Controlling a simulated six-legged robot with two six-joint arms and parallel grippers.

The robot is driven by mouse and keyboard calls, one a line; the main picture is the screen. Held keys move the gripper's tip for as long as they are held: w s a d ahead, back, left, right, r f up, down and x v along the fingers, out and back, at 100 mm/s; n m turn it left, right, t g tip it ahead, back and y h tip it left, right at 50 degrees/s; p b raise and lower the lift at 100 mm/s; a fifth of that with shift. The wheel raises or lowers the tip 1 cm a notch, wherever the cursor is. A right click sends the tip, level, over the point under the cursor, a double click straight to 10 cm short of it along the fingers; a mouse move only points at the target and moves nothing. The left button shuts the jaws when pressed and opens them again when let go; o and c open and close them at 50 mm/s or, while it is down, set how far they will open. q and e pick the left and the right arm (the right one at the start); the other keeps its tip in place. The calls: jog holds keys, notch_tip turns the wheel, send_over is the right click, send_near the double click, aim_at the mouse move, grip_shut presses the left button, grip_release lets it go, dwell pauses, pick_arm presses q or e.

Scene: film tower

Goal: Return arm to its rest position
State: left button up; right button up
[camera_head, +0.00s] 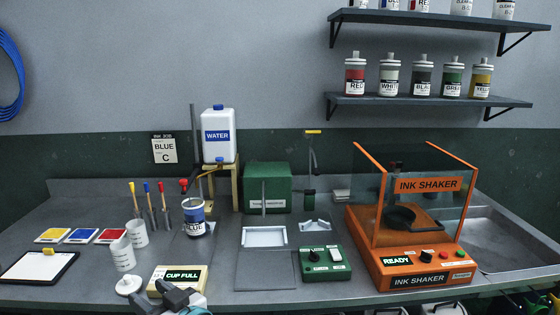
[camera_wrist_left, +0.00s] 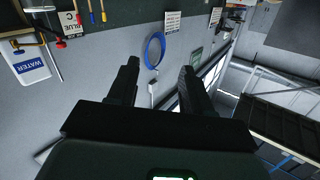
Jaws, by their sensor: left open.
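My left gripper (camera_head: 177,293) shows at the bottom edge of the head view, in front of the green-lit CUP FULL device (camera_head: 180,276). In the left wrist view its two dark fingers (camera_wrist_left: 159,68) are spread apart with nothing between them. Beyond them are the grey wall and a blue coil (camera_wrist_left: 154,50). Most of my left arm is out of the head view. I cannot make out my right gripper in either view.
The workbench holds white cups (camera_head: 122,252), a BLUE can (camera_head: 195,217), a water jug (camera_head: 219,135), a green control box (camera_head: 322,262) and the orange ink shaker (camera_head: 428,269). A sink (camera_head: 500,240) is at right. Shelves with ink bottles (camera_head: 355,77) hang above.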

pick_arm(q)
jog(key=a+f+m+h+p, duration=0.1)
jog(key=a+f+m+h, duration=0.3)
jog(key=f, duration=1)
jog(key=s+d+f+m+h+p, duration=0.1)
jog(key=s+f+m+h, duration=0.1)
jog(key=f, duration=0.5)
jog(key=s+f+m+h, duration=0.1)
jog(key=f+h, duration=0.2)
jog(key=f, duration=0.3)
jog(key=s+d+f+g+h, duration=0.4)
jog(key=s+d, duration=0.3)
jog(key=s, duration=0.3)
jog(key=s+d+f+g+h, duration=0.5)
jog(key=s+d, duration=0.3)
jog(key=s, duration=0.3)
jog(key=shift+d+f+m, duration=0.25)
jog(key=shift+f+m, duration=0.05)
jog(key=shift+f, duration=0.15)
